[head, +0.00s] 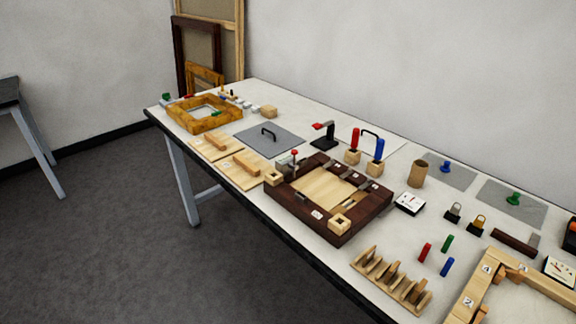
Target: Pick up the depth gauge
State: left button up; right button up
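I cannot tell for certain which thing is the depth gauge. A small dark box with a white marked face (410,202) lies on the table right of the dark wooden frame. A similar white-faced box (560,270) stands at the right edge. A black stand with a red-tipped arm (324,138) stands behind the dark frame. A dark bar with a grey upright end (514,242), like a square, lies at the right. Neither of my grippers is in view.
The dark wooden frame (280,205) fills the table's middle. A slotted wooden rack (385,278) stands at the front edge. Red and blue handles (379,149) stand in wooden blocks. A golden frame (178,118) lies at the far left end.

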aim_at(284, 164)
jog(key=i+j+z, duration=0.15)
jog(key=j, duration=0.2)
jog(key=i+j+z, duration=0.15)
jog(key=j, duration=0.25)
jog(key=i+j+z, duration=0.1)
jog(key=j, duration=0.3)
jog(key=i+j+z, duration=0.15)
jog(key=j, duration=0.3)
jog(key=i+j+z, duration=0.15)
jog(key=j, duration=0.3)
jog(key=i+j+z, duration=0.15)
jog(key=j, duration=0.3)
